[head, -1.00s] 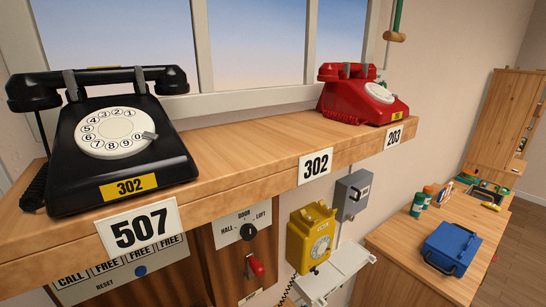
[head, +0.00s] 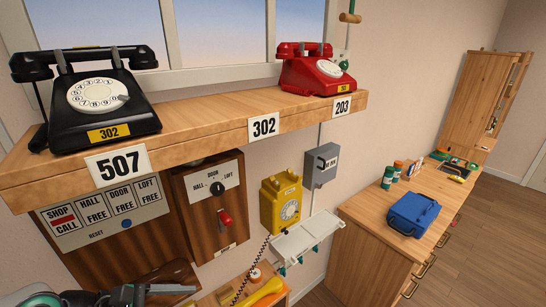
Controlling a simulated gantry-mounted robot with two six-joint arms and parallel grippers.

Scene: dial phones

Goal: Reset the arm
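Dark grey parts that look like my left arm and gripper (head: 150,290) show at the bottom left edge of the head view, below the indicator board. They are cut off by the frame, so whether the gripper is open or shut is unclear. They look clear of the board and of the phones. My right gripper is not in view.
A wooden shelf (head: 200,142) carries a black phone (head: 104,100) and a red phone (head: 312,72). Below are an indicator board (head: 100,212), a switch box (head: 212,205) and a yellow phone (head: 282,205). A blue case (head: 413,214) sits on the right-hand counter (head: 375,222).

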